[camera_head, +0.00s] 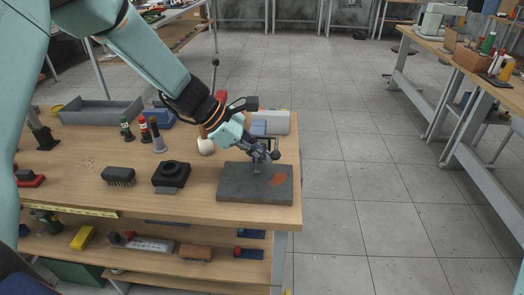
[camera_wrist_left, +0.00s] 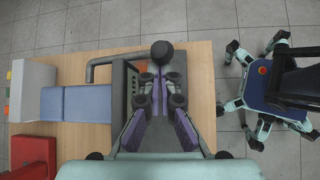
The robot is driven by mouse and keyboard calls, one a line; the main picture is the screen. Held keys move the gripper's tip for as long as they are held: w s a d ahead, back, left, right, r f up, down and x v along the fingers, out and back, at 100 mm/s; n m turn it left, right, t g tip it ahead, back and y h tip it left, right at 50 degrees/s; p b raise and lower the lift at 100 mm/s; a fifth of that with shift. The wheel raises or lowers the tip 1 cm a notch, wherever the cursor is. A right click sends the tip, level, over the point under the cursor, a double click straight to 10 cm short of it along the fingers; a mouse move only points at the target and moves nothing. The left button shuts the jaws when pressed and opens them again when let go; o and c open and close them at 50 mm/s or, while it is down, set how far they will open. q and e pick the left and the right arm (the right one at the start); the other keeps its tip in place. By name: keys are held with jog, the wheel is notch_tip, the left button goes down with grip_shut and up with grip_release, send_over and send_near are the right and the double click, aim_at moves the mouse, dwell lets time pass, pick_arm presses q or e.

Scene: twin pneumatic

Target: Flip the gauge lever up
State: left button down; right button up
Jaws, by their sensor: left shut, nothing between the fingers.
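The fixture block (camera_head: 230,188) is a dark grey slab with an orange-brown patch, at the front right corner of the wooden bench in the head view. A black ball knob (camera_head: 275,155), seemingly the end of the gauge lever, shows just above it. The knob (camera_wrist_left: 162,49) also shows in the wrist view, just beyond my fingertips. My left gripper (camera_head: 261,151) is shut and empty, pointing down over the slab close beside the knob. In the wrist view its fingers (camera_wrist_left: 160,78) are together. Whether they touch the lever cannot be told. The lever's stem is mostly hidden. My right gripper is not in view.
The wooden bench (camera_head: 120,199) also holds a black block (camera_head: 171,174), a brush-like block (camera_head: 118,176), several bottles and a grey tray (camera_head: 101,111). A grey and blue box (camera_head: 271,122) stands behind the gripper.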

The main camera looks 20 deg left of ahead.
pick_arm(q)
jog(key=shift+w+r+g+p, duration=0.1)
jog(key=shift+r+g+p, duration=0.2)
jog(key=shift+r+p, duration=0.8)
jog(key=shift+f, duration=0.25)
jog(key=v, duration=1.2)
